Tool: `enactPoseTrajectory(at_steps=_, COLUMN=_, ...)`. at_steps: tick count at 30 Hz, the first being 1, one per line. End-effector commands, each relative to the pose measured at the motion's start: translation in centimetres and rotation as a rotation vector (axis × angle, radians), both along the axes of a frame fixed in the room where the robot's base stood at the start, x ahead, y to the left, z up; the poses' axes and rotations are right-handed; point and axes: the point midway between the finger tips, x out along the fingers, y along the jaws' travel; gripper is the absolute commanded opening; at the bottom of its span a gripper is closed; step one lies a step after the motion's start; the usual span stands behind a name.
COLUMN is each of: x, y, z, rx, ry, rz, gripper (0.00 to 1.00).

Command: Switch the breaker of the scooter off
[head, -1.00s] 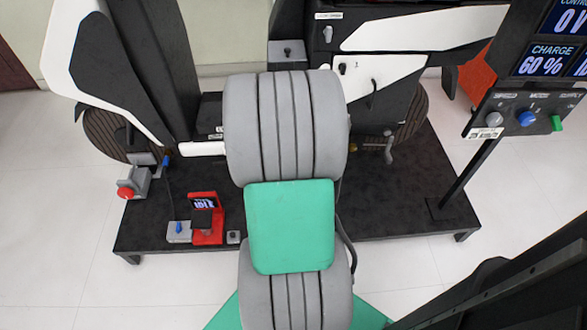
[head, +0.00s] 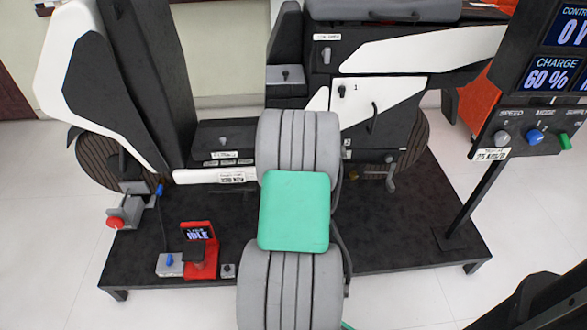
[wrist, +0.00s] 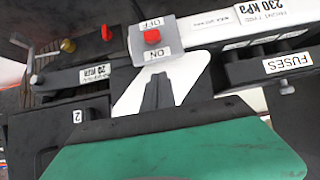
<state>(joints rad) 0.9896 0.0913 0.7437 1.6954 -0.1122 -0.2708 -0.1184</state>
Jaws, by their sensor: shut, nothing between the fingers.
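The scooter is black and white and stands on a dark platform (head: 400,235) in the head view. In the wrist view a grey breaker box (wrist: 140,62) with a red toggle (wrist: 152,36) sits above centre, with an OFF label above the toggle and an ON label below it. I cannot tell which way the toggle is thrown. My gripper (wrist: 158,75) shows as dark shut fingers below the box, apart from it in the picture and empty. In the head view my arm hides the gripper and the breaker.
A FUSES block (wrist: 285,65) lies right of the breaker in the wrist view, and a red knob (wrist: 106,32) lies left. In the head view a control panel (head: 545,125) stands right, and a red stand with a screen (head: 198,235) sits on the platform's front left.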

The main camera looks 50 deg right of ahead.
Motion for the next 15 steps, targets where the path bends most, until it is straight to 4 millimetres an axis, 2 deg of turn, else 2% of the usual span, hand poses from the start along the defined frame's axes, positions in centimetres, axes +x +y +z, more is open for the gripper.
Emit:
enactPoseTrajectory(at_steps=1, x=0.6, y=-0.6, z=-1.2, rx=0.000, ry=0.001, rz=0.001, gripper=0.00)
enactPoseTrajectory(at_steps=3, x=1.3, y=-1.5, z=-2.1, rx=-0.001, ry=0.001, rz=0.001, gripper=0.00)
enactPoseTrajectory(at_steps=6, x=0.7, y=-0.8, z=-3.7, rx=0.002, ry=0.001, rz=-0.001, gripper=0.00)
enactPoseTrajectory(at_steps=10, x=0.3, y=-0.4, z=-4.8, rx=-0.001, ry=-0.001, rz=0.000, gripper=0.00)
enactPoseTrajectory(at_steps=15, x=0.1, y=-0.2, z=-5.2, rx=0.000, ry=0.000, rz=0.000, gripper=0.00)
